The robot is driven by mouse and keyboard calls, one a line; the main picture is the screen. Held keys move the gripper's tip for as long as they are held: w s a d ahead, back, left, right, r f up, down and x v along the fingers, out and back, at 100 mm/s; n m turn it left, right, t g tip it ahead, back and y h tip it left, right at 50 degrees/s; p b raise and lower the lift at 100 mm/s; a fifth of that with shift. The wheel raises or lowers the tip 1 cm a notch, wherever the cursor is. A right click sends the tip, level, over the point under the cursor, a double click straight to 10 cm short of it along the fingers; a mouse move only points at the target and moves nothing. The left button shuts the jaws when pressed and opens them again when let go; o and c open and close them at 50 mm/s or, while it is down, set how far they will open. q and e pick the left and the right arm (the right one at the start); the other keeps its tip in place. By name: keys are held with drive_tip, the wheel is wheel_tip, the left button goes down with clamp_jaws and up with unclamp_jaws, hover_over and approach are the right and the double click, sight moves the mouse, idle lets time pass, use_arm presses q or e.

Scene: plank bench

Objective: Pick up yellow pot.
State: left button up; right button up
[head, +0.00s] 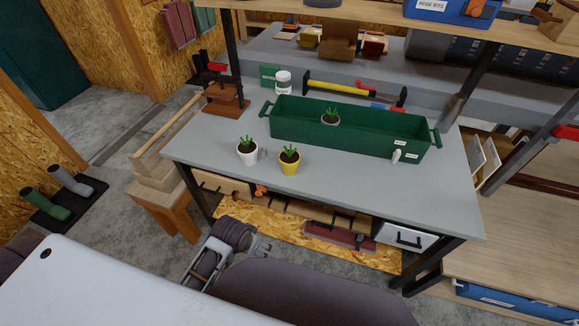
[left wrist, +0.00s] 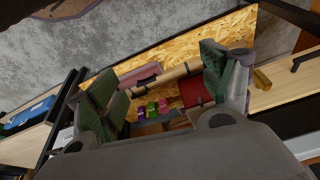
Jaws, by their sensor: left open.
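The yellow pot (head: 289,168) holds a small green plant and stands upright on the grey bench top (head: 340,191), near its front edge. A white pot (head: 247,158) with a similar plant stands just left of it. A third potted plant (head: 331,119) sits in the green trough (head: 375,144) behind. My left gripper (head: 256,246) is low in front of the bench, below the top and apart from the yellow pot. In the left wrist view its green-padded fingers (left wrist: 160,85) are spread with nothing held between them. The yellow pot does not show there. My right gripper is not visible.
The bench's front edge and drawers (head: 222,185) lie between my left gripper and the pots. A white jar (head: 283,81) is behind. The bench top right of the yellow pot is clear.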

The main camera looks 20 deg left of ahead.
use_arm(q)
wheel_tip(320, 180, up, 4)
drive_tip(key=b, duration=0.1)
drive_tip(key=m+t+h+b, duration=0.1)
drive_tip(key=m+t+h, duration=0.55)
drive_tip(key=h, duration=0.25)
approach(290, 155)
drive_tip(key=shift+w+a+r+m+g, duration=0.15)
drive_tip(key=shift+a+r+m+g, duration=0.15)
drive_tip(key=shift+m+g, duration=0.15)
drive_tip(key=shift+w+d, duration=0.1)
drive_tip(key=shift+d, duration=0.05)
drive_tip(key=x, duration=0.7)
drive_tip(key=shift+w+d+f, duration=0.1)
drive_tip(key=shift+d+f, duration=0.05)
drive_tip(key=shift+d, duration=0.05)
drive_tip(key=shift+w+d+f, duration=0.2)
drive_tip(key=shift+d, duration=0.1)
